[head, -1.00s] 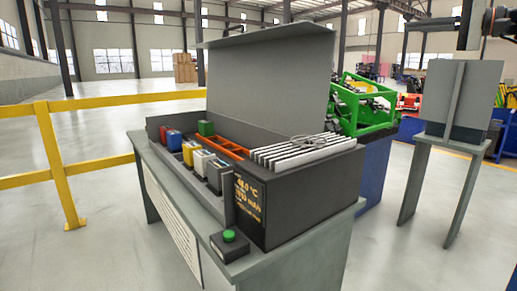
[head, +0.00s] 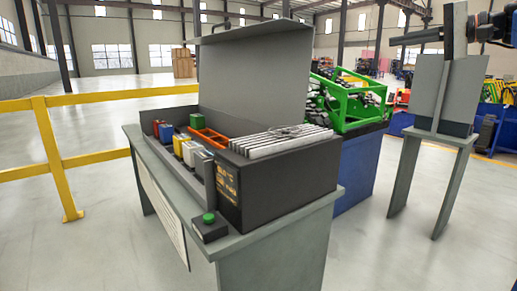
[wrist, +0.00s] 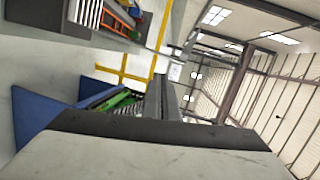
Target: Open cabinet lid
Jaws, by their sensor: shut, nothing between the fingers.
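The cabinet (head: 285,195) is a dark grey box on a grey table. Its large grey lid (head: 255,85) stands upright at the back, open, with a small dark handle (head: 213,27) at its top left edge. My gripper (head: 402,39) is at the upper right of the head view, pointing left. Its fingers are shut and empty, well to the right of the lid and apart from it. In the wrist view the cabinet's contents show sideways at the top left; a pale surface with a dark edge fills the bottom, and I cannot tell what it is.
Coloured blocks, an orange frame (head: 209,138) and stacked white plates (head: 282,142) sit in the cabinet. A green-button box (head: 209,228) is on the table front. A green machine (head: 350,105) stands behind, a grey stand (head: 437,135) at right, a yellow rail (head: 62,160) at left.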

